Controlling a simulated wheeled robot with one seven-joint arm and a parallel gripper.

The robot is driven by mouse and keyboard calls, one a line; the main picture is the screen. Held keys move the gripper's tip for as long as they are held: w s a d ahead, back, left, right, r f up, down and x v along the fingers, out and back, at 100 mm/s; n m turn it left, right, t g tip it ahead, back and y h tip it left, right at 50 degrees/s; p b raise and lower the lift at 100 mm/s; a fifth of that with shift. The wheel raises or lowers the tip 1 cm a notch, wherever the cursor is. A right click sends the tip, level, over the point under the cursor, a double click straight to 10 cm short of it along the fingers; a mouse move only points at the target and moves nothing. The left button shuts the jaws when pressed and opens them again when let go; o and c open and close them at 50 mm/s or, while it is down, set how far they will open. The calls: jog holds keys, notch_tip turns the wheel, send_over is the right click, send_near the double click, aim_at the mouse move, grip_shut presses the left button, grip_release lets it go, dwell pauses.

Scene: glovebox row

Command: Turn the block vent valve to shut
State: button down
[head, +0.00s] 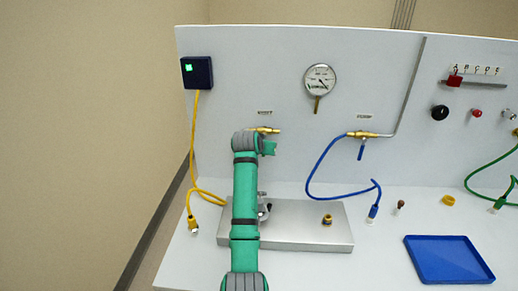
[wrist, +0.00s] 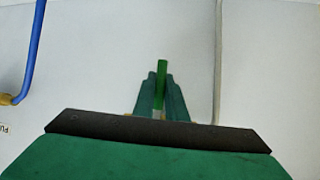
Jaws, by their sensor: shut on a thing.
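The vent valve (head: 265,130) is a brass fitting on the upright panel under a small label. My gripper (head: 268,147) is right at it and hides most of it in the head view. In the wrist view a green handle (wrist: 162,68) stands between the two fingers of my gripper (wrist: 161,80), which are shut on it. The handle looks roughly crosswise to the brass bits showing at either side of the fingers. Its base is hidden by my gripper.
The pump valve (head: 362,134), with a blue handle (head: 361,153) hanging down and a blue hose (head: 318,172), is to the right. A gauge (head: 320,80) is above. A metal plate (head: 300,232) lies below, and a blue tray (head: 447,258) at right.

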jog(key=shift+s+d+f, duration=0.15)
jog(key=shift+f, duration=0.4)
jog(key=c, duration=1.8)
grip_release()
jog(key=shift+r, duration=0.25)
jog(key=shift+r, duration=0.15)
jog(key=v, duration=1)
jog(key=shift+s, duration=0.2)
